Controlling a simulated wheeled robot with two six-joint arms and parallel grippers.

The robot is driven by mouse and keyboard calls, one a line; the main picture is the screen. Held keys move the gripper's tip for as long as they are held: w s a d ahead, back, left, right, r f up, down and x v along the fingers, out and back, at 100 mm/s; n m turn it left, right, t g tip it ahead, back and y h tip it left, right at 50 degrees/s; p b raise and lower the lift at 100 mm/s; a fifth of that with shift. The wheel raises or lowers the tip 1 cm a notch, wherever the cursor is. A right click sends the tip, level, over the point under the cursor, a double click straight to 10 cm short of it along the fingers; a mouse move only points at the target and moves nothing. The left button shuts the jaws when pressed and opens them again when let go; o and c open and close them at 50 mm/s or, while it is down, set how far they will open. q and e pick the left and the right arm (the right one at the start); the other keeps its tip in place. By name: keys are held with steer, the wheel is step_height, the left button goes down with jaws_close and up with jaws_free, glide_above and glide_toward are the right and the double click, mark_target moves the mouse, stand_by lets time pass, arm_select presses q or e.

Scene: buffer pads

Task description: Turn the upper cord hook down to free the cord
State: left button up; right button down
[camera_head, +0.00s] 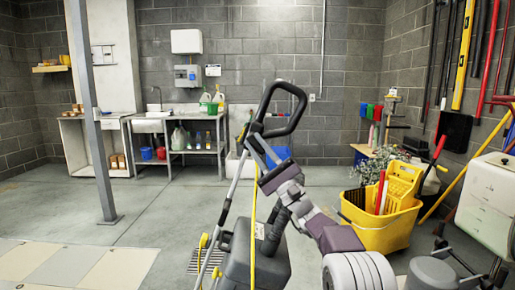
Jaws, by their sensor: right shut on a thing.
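The floor machine stands in the middle, with a black loop handle (299,110) on top and a dark grey body (262,255) below. A yellow cord (254,225) hangs in a long vertical run along its handle post. My right gripper (257,146) reaches up from the lower right to the neck just below the loop handle. It is shut at the top of the cord run, where the upper cord hook is. The hook itself is mostly hidden by the fingers, so its angle cannot be told. My left gripper is not in view.
A yellow mop bucket (381,222) stands right of the machine, near a white cabinet (490,205) at the right edge. A metal post (92,120) and pale floor mats (60,262) are on the left. A sink and shelf (200,148) line the back wall. The left-centre floor is clear.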

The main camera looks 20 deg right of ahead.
steer(key=c, duration=1.3)
jaws_free()
steer(key=shift+a, duration=0.1)
steer(key=v, duration=0.9)
steer(key=shift+p, duration=0.35)
